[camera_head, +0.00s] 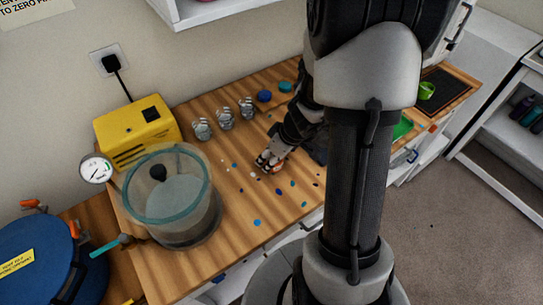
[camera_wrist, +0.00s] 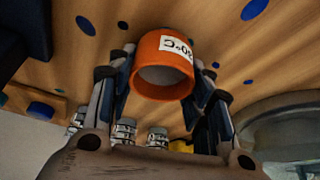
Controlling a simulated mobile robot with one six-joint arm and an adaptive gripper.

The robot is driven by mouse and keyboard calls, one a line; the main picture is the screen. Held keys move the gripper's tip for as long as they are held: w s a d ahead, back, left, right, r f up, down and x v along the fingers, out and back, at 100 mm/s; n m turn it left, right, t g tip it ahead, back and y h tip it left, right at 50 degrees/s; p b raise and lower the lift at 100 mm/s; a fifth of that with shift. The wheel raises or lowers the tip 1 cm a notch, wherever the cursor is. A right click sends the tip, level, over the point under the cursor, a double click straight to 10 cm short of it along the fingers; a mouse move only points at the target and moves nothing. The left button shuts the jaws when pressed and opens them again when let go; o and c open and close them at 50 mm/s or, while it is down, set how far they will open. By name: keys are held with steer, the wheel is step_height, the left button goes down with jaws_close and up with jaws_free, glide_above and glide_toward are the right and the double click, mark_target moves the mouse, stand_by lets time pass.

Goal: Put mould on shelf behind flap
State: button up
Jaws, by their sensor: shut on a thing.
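My gripper (camera_head: 269,162) is low over the wooden worktop, near its front middle. In the wrist view my gripper (camera_wrist: 160,90) is shut on an orange, round, hollow piece (camera_wrist: 163,66), which looks like the mould. A finger presses on each side of it, and its open end faces the wrist camera. It bears a white label with "°C" on it. In the head view only a little orange shows between the fingers. I cannot make out a flap, or tell which shelf is the one behind it.
A clear vacuum chamber (camera_head: 174,205) and a yellow pump (camera_head: 136,128) stand left on the worktop (camera_head: 225,230). Blue spots dot the wood. A white shelf unit (camera_head: 497,130) stands at right, and a wall shelf (camera_head: 205,14) hangs above.

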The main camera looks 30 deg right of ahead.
steer(key=shift+f, duration=0.2)
steer(key=o, duration=1.1)
steer(key=shift+r, duration=0.1)
